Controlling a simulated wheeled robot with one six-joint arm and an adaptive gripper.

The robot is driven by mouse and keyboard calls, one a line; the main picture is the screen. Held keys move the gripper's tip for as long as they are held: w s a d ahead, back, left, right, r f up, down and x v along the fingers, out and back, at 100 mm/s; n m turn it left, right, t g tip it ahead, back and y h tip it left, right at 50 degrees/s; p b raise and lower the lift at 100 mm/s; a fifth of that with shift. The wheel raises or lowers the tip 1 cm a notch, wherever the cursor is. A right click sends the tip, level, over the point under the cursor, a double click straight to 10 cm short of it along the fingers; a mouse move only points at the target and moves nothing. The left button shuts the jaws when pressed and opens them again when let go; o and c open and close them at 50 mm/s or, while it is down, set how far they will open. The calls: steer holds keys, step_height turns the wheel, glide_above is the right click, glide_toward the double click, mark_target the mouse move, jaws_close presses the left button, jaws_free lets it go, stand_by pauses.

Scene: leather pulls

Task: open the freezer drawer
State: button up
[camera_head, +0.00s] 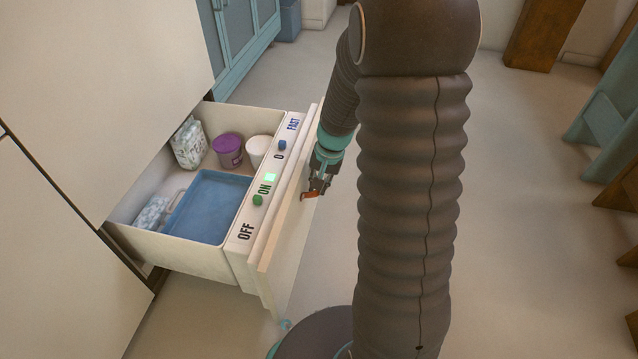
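The freezer drawer (180,257) is pulled out from the white cabinet, and its inside shows. Its front panel (290,245) faces right, toward my arm. Inside lie a blue tray (208,205), a purple tub (228,150), a white tub (258,148) and bags. My gripper (311,194) is at the outer face of the front panel, near its upper middle, by a small orange-brown piece that looks like a leather pull (308,195). The fingers are small and partly hidden, so I cannot tell whether they are closed on it.
The drawer's top strip has OFF, ON and FAST labels, a green knob (257,200), a lit green light (270,178) and a blue knob (282,145). A teal cabinet (240,40) stands behind. Teal and wooden furniture (605,120) is at right. Floor between is clear.

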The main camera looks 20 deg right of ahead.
steer(key=o, duration=0.3)
steer(key=shift+s+a+f, duration=0.1)
steer(key=shift+s, duration=0.15)
steer(key=shift+o, duration=0.2)
steer(key=shift+w, duration=0.1)
step_height(320, 180, up, 12)
steer(key=s+d, duration=0.1)
steer(key=d, duration=0.1)
steer(key=shift+s, duration=0.15)
steer(key=shift+f, duration=0.1)
steer(key=s+a+r+n+t+h+p, duration=0.1)
steer(key=s+a+r+n+t+p, duration=0.1)
steer(key=s+r, duration=0.7)
steer(key=s+a+r+n+t+p, duration=0.2)
steer(key=s+a+r+n+p, duration=0.2)
steer(key=s+a+r+p, duration=0.3)
steer(key=s+r, duration=0.3)
steer(key=r, duration=0.1)
steer(key=shift+s+n+h, duration=0.3)
steer(key=shift+n+h, duration=0.1)
